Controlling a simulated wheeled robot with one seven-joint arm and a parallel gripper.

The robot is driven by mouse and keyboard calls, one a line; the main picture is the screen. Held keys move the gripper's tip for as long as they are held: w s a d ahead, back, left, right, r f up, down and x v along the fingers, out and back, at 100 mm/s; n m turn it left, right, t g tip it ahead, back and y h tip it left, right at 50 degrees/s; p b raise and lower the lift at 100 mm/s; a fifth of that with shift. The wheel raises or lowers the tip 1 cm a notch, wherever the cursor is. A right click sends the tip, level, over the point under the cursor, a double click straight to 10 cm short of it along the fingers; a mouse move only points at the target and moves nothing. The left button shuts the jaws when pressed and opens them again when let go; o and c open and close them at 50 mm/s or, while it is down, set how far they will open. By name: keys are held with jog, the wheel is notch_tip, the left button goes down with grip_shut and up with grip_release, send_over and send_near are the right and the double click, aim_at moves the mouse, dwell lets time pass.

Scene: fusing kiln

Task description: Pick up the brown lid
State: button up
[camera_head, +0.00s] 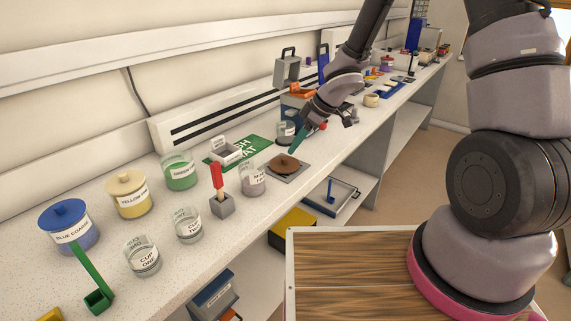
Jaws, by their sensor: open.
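The gripper is open. The other finger is hard to make out, and I cannot tell the exact gap between finger and knob.
A labelled glass jar (252,179) stands close left of the plate. A small jar (285,132) and a green mat (259,148) lie behind. The blue-lidded jar (70,228) and yellow jar (129,196) are farther left.

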aim_at(285, 158)
jog(key=shift+x, duration=3)
jog(key=shift+s, duration=0.1)
jog(key=shift+c, duration=0.3)
grip_shut()
